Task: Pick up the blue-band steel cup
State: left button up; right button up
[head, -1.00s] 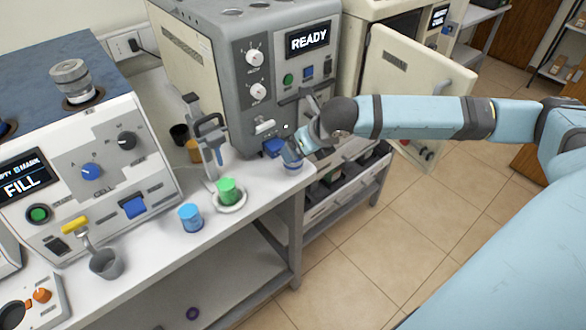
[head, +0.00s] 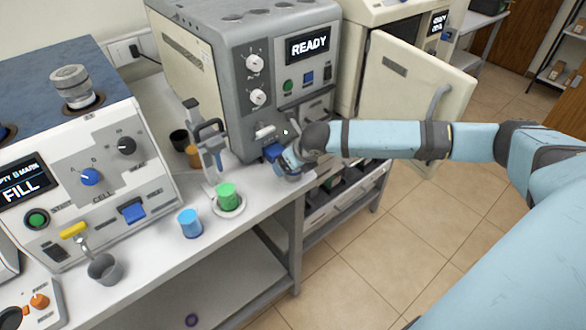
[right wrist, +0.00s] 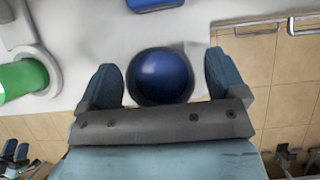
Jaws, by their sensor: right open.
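A round cup with a dark rim and blue inside (right wrist: 160,78) stands between my right gripper's fingers in the right wrist view. I take it for the blue-band steel cup. In the head view the cup is at the bench's right front corner, mostly hidden by my right gripper (head: 288,160). The right gripper also shows in the right wrist view (right wrist: 161,88), its two fingers open on either side of the cup with gaps.
A grey machine reading READY (head: 306,46) rises behind. A clamp stand (head: 210,150) stands close by. A drawer unit is below right.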

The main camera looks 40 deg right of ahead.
jog(key=shift+x, duration=0.8)
jog(key=c, duration=1.1)
